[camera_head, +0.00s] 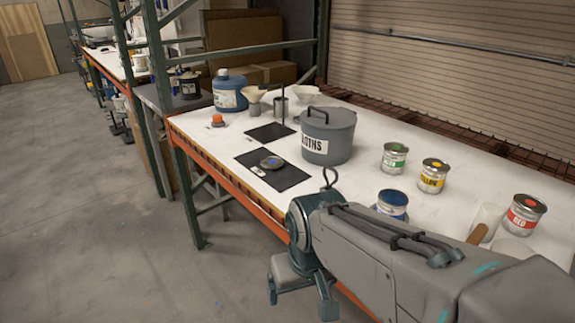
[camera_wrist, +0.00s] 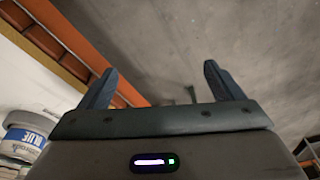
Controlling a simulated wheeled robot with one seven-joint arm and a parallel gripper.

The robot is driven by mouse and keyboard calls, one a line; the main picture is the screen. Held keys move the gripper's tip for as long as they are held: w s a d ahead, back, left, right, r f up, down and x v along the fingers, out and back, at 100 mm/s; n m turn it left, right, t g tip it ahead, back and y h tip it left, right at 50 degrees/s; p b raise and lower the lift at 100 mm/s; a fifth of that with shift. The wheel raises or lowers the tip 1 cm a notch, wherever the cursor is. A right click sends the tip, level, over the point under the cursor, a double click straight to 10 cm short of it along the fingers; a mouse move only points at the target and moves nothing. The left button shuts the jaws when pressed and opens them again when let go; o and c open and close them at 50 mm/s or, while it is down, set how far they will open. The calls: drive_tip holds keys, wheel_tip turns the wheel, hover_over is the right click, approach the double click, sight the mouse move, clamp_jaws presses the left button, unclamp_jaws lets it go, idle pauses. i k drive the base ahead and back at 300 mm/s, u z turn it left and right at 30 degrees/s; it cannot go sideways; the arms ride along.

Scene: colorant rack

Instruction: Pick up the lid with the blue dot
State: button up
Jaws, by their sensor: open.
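The lid with the blue dot (camera_head: 271,162) is a small grey disc lying on the nearer black mat (camera_head: 291,178), left of the large grey pot. My gripper (camera_head: 300,297) is open and empty, off the table's front edge and in front of and below the lid. In the wrist view my gripper (camera_wrist: 160,85) has its two fingers wide apart with only floor between them. The lid does not show in the wrist view. The blue can (camera_head: 392,203) stands on the table behind my arm, its top showing blue; it also shows in the wrist view (camera_wrist: 20,140).
The grey pot (camera_head: 327,140) stands right beside the mat. Green (camera_head: 395,159), yellow (camera_head: 433,176) and red (camera_head: 524,213) cans stand to the right. An orange-capped item (camera_head: 217,120) and a blue jug (camera_head: 229,92) are at the left. The orange shelf beam (camera_head: 225,174) edges the table.

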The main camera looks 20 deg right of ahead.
sight(270, 163)
drive_tip(key=u, duration=1.45)
drive_tip(key=i, duration=1.8)
drive_tip(key=z, duration=2.95)
